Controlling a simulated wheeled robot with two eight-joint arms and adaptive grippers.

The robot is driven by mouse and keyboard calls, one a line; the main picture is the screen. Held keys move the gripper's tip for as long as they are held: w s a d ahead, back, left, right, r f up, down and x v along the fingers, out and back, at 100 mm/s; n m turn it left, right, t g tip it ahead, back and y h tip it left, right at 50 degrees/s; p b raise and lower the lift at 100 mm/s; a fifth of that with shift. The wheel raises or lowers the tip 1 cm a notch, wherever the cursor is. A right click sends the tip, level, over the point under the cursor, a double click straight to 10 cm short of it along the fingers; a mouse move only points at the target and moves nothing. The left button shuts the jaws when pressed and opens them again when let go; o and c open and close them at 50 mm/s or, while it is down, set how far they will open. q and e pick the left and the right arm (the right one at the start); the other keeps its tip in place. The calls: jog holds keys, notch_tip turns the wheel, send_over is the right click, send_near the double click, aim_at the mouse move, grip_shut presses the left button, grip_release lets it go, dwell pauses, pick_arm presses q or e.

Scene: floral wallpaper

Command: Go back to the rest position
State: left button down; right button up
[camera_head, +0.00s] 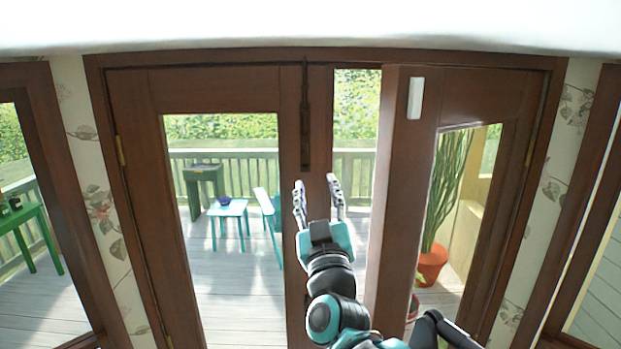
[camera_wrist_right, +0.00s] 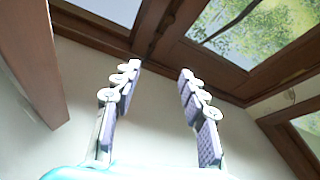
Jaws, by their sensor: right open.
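My right gripper (camera_head: 317,195) is raised in front of the gap between the two door leaves in the head view. Its two fingers are apart with nothing between them. In the right wrist view the fingers of the right gripper (camera_wrist_right: 158,75) also stand apart and empty. The left door leaf (camera_head: 140,200) fills the left of the doorway. The right door leaf (camera_head: 390,200) is swung partly open, leaving a narrow gap beside the left leaf. My left gripper is in neither view.
Through the glass I see a deck with a light blue table (camera_head: 228,209), a blue chair (camera_head: 270,212) and a railing. An orange plant pot (camera_head: 432,263) stands behind the right leaf. A green table (camera_head: 25,228) shows at far left. Floral wallpaper flanks the doorway.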

jog(key=s+d+f+g+y+b, duration=0.1)
jog(key=s+d+f+g+b, duration=0.15)
jog(key=f+b, duration=0.75)
jog(key=s+d+f+g+b, duration=0.1)
jog(key=s+f+g+b, duration=0.15)
jog(key=f, duration=1.45)
jog(key=s+d+f+g+y+b, duration=0.1)
jog(key=s+d+f+g+b, duration=0.15)
jog(key=f+b, duration=0.8)
pick_arm(q)
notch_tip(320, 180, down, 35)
jog(key=b, duration=1.2)
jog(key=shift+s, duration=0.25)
pick_arm(e)
jog(key=s+d+f+m+g+h, duration=0.1)
jog(key=s+f, duration=0.4)
jog(key=f, duration=0.7)
jog(key=s+d+f+m+g+h, duration=0.2)
jog(key=s+d+f+g, duration=0.2)
jog(key=f, duration=0.9)
jog(key=s+d+f+m+g+h, duration=0.1)
jog(key=s+d+f, duration=0.4)
jog(key=f, duration=0.8)
jog(key=shift+s+d+g, duration=0.4)
jog(key=shift+s+g, duration=0.4)
jog(key=shift+g, duration=0.05)
